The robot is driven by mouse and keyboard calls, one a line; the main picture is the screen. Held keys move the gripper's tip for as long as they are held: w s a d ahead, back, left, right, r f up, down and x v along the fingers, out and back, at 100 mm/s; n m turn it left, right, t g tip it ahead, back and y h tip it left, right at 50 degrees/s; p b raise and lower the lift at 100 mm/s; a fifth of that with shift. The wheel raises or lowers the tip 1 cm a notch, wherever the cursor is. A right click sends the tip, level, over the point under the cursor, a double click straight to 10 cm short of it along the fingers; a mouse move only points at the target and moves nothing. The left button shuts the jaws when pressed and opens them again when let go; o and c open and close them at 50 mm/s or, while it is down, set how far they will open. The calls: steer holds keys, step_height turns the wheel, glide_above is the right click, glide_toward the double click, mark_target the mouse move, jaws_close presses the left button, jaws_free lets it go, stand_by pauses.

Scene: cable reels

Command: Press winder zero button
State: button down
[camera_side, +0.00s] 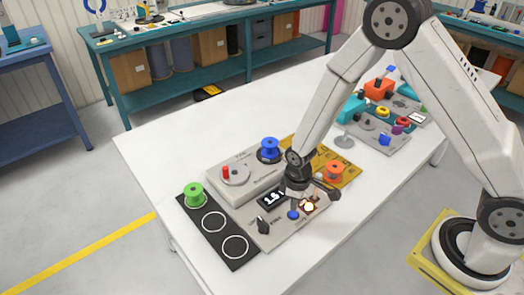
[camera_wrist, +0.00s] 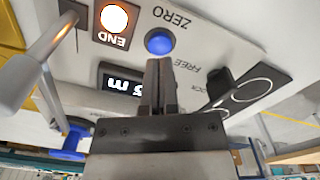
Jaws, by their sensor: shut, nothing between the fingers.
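The winder is a light grey unit (camera_side: 280,232) on the white table. Its round blue zero button (camera_side: 293,214) sits at the panel's front, and in the wrist view the button (camera_wrist: 160,42) is beside the printed word ZERO. My gripper (camera_wrist: 159,62) is shut and empty, its fingertips just short of the button in the picture. In the side view my gripper (camera_side: 296,194) is above the panel, behind the button. I cannot tell the exact gap; the button's near edge is close to the fingertips.
A lit END lamp (camera_wrist: 114,18) and a lit display (camera_wrist: 123,85) flank the button. A black knob (camera_side: 263,226) stands at the panel's left. A metal arm (camera_wrist: 45,55) rises near my gripper. Green (camera_side: 194,195), blue (camera_side: 269,149) and orange (camera_side: 334,170) reels stand around.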

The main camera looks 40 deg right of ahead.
mark_target(293, 213)
steer(key=shift+f, duration=1.2)
stand_by(0.3)
steer(key=shift+r, duration=3.5)
steer(key=shift+s+d+r, duration=0.1)
steer(key=shift+d+r, duration=0.05)
steer(key=shift+r, duration=0.25)
steer(key=s+d+r+m+t, duration=0.2)
steer(key=s+d+r+m, duration=0.3)
steer(key=s+r, duration=0.3)
steer(key=shift+s+d+r+m+t, duration=0.3)
steer(key=shift+r+m, duration=0.2)
steer(key=shift+r, duration=1.15)
